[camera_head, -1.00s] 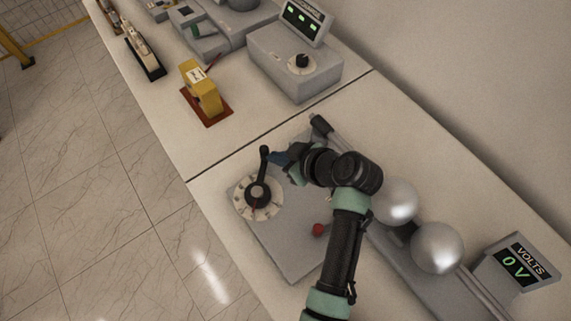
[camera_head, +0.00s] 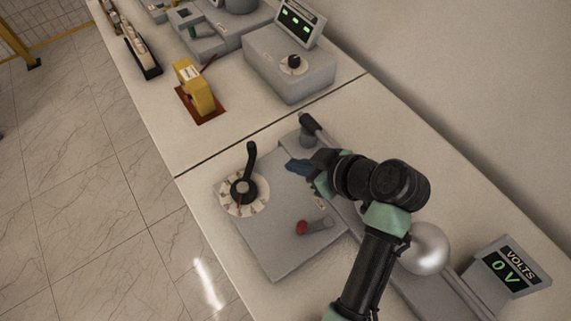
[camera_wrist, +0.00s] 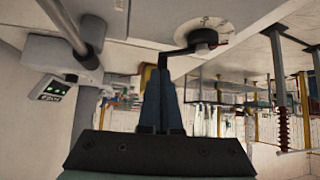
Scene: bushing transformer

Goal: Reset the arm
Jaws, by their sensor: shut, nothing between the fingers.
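My gripper (camera_head: 292,166) is shut and empty above the grey control box (camera_head: 290,235). It is to the right of the black crank handle (camera_head: 250,160) and apart from it in the head view. The handle is on a round white dial (camera_head: 231,208) and points up in the picture. In the wrist view, which looks upside down, the closed dark fingers (camera_wrist: 160,80) are in the middle. The handle (camera_wrist: 180,49) and the dial (camera_wrist: 215,26) show beyond the fingertips.
A red knob (camera_head: 302,228) is on the control box. A metal sphere (camera_head: 426,249) and a voltmeter reading 0 V (camera_head: 510,274) stand to the right. A yellow device (camera_head: 196,88) and a grey meter box (camera_head: 290,65) stand farther up the bench. Bare bench (camera_head: 225,130) lies between.

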